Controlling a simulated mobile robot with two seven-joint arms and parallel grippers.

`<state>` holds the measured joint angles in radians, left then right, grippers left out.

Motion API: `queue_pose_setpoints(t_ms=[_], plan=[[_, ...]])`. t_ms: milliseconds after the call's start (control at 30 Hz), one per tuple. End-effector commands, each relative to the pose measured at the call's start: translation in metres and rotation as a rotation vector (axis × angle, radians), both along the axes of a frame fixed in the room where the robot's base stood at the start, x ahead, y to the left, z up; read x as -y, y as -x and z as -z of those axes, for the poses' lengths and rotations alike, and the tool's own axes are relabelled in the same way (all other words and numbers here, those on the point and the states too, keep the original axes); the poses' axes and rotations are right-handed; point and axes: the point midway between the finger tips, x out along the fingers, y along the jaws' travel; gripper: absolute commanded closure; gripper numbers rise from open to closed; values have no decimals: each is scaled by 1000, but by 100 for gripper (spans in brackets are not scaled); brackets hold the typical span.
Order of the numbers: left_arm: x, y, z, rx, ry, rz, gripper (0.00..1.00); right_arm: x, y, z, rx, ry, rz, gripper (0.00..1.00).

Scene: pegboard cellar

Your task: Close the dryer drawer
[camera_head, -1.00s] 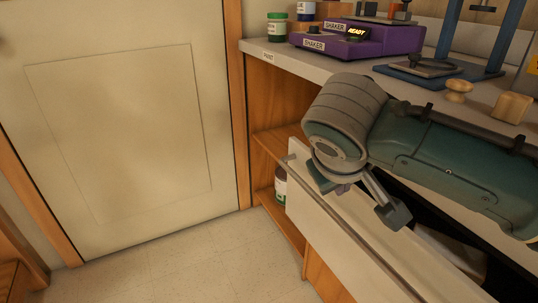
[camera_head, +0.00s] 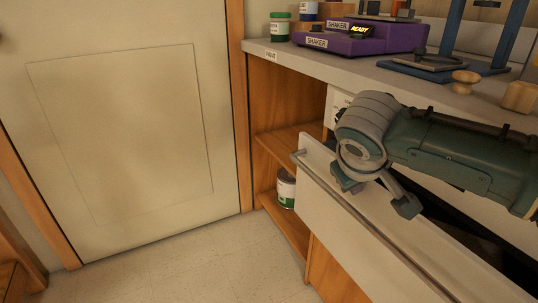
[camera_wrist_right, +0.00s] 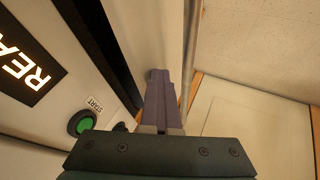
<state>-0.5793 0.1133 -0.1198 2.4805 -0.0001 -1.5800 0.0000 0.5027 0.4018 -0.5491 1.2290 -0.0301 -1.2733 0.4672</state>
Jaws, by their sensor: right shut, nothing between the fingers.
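The dryer drawer (camera_head: 325,205) is pulled out, its pale front panel carrying a long bar handle (camera_head: 345,208) near the top. A dark opening shows behind the panel. My right gripper (camera_head: 352,187) is at the panel's upper edge, shut and empty. In the right wrist view its fingers (camera_wrist_right: 157,78) lie over the pale panel (camera_wrist_right: 152,35), beside the handle bar (camera_wrist_right: 189,55); I cannot tell whether they touch. The dryer body shows there with a lit display (camera_wrist_right: 27,72) and a green START button (camera_wrist_right: 81,122). My left gripper is out of view.
A purple shaker (camera_head: 375,40) and a blue-framed press (camera_head: 435,68) stand on the countertop (camera_head: 345,65) above. A paint can (camera_head: 286,190) sits on the lower shelf left of the drawer. A closed door (camera_head: 125,130) is at left. The floor (camera_head: 225,255) in front is clear.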

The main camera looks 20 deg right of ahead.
Motion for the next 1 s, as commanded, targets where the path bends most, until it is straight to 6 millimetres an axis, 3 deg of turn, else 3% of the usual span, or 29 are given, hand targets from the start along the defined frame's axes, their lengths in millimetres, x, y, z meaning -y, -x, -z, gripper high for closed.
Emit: queue_pose_setpoints(t_ms=[33, 100, 300, 767, 1000], plan=[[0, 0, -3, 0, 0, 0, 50, 19, 1, -1, -5, 9, 11, 100], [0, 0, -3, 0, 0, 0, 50, 37, 0, 0, -5, 9, 11, 100], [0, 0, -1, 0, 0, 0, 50, 68, -3, 1, -3, 6, 7, 100], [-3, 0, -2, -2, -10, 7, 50, 74, -3, -1, -5, 9, 7, 100], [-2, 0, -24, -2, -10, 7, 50, 76, -2, -21, -4, 8, 6, 100]])
